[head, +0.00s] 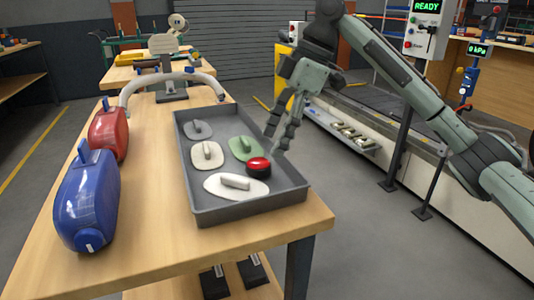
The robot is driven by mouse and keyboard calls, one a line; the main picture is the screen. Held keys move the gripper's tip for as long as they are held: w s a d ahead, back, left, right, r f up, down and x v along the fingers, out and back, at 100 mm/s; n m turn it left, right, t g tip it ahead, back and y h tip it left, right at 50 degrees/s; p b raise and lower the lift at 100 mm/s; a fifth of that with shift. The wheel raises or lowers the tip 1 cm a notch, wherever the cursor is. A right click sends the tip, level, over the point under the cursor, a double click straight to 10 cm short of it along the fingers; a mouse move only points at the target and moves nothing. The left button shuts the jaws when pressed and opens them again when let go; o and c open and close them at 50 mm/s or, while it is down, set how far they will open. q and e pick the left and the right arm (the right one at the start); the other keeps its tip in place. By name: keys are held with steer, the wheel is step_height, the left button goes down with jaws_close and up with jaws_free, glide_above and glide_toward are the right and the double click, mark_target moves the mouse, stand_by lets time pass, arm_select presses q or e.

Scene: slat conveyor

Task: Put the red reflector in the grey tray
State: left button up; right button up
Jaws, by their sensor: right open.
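The red reflector (259,167) is a round red dome with a dark base. It lies inside the grey tray (246,214), toward the tray's right side, beside a green float and a white float. My right gripper (278,145) hangs above the tray's right edge, just above and to the right of the reflector. Its fingers point down and are apart, with nothing between them. My left gripper is not in the picture.
The tray also holds several trowel-like floats, including a green one (244,148) and a white one (236,186). A red tank (108,133) and a blue tank (87,205) stand left of it. A conveyor (370,125) runs at right.

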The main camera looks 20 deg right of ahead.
steer(key=v, duration=0.6)
steer(key=shift+d+r, duration=0.1)
stand_by(1.1)
